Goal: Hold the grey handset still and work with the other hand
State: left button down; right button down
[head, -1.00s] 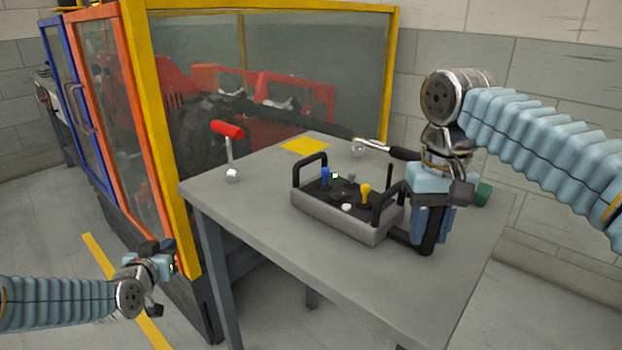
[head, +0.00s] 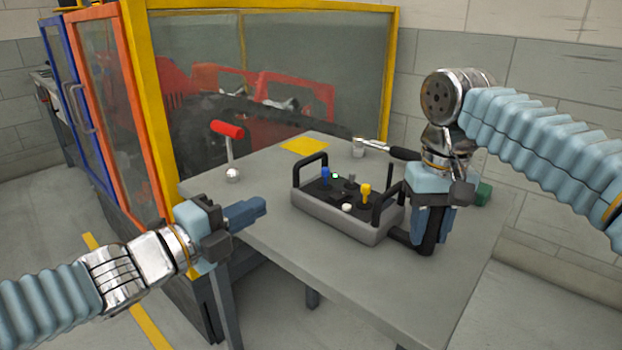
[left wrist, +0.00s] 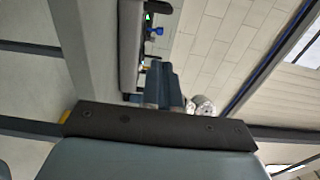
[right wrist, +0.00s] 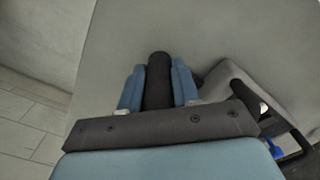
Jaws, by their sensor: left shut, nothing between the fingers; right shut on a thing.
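The grey handset (head: 335,222) sits on the table, with a blue stick (head: 326,176), a yellow stick (head: 364,192) and black bars on its top. My right gripper (head: 430,235) is shut on a black grip at the handset's right side. In the right wrist view this black grip (right wrist: 158,85) stands between the two blue fingers. My left gripper (head: 258,207) is shut and empty, over the table's left edge and apart from the handset. Its closed fingers (left wrist: 164,82) show in the left wrist view, where the handset (left wrist: 131,40) is partly visible beyond.
A red-handled lever (head: 228,130) stands on the table's left, near a yellow patch (head: 304,146). A black-handled lever (head: 404,153) lies at the back right, with a green object (head: 482,193) beyond my right gripper. A yellow-framed glass enclosure (head: 388,85) stands behind, a red machine (head: 300,92) inside.

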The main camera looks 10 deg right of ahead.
aim_at(323, 173)
pick_arm(q)
jog(key=x, duration=1.4)
jog(key=shift+a, duration=0.1)
jog(key=shift+w, duration=0.1)
jog(key=shift+w+d+r, duration=0.5)
jog(key=shift+d+r, duration=0.1)
jog(key=shift+d, duration=0.15)
jog(key=shift+a, duration=0.15)
jog(key=shift+s, duration=0.1)
dwell(2.1)
jog(key=s+a+r, duration=0.4)
jog(key=s+a, duration=0.4)
jog(key=a, duration=0.2)
jog(key=shift+r, duration=0.35)
jog(key=shift+a, duration=0.15)
pick_arm(e)
jog(key=c, duration=0.7)
grip_release()
jog(key=shift+c, duration=0.2)
